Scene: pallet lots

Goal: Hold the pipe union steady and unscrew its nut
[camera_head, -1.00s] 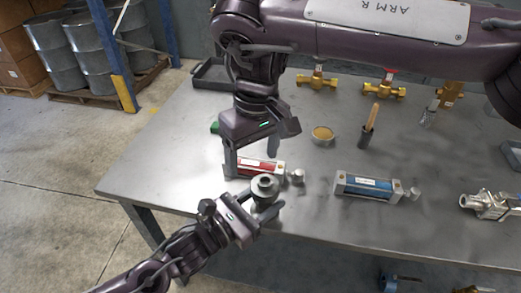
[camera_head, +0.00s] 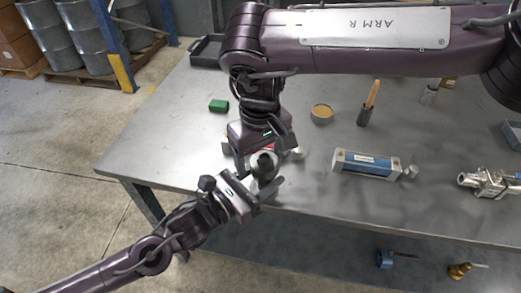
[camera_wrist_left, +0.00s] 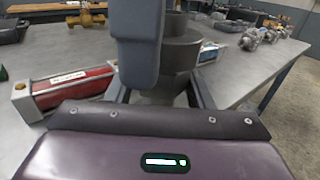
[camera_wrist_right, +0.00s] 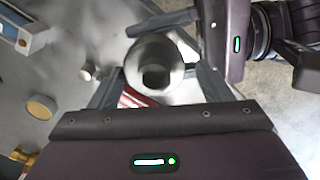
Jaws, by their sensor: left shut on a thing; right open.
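The grey metal pipe union (camera_head: 264,163) stands upright at the table's front edge; its round open top shows in the right wrist view (camera_wrist_right: 155,62). My left gripper (camera_head: 268,187) is shut on its lower body, which also shows in the left wrist view (camera_wrist_left: 175,55). My right gripper (camera_head: 264,150) is open above the union. In the right wrist view its fingers lie to either side of the union's top. In the left wrist view one right finger (camera_wrist_left: 138,45) hangs in front of the union. The nut is partly hidden, and I cannot tell if a finger touches it.
A red-labelled cylinder (camera_wrist_left: 75,88) lies close behind the union, mostly hidden in the head view. A blue-labelled cylinder (camera_head: 367,164), a round tin (camera_head: 322,113), a wooden-handled brush (camera_head: 369,104) and a green block (camera_head: 218,105) are on the table (camera_head: 310,195).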

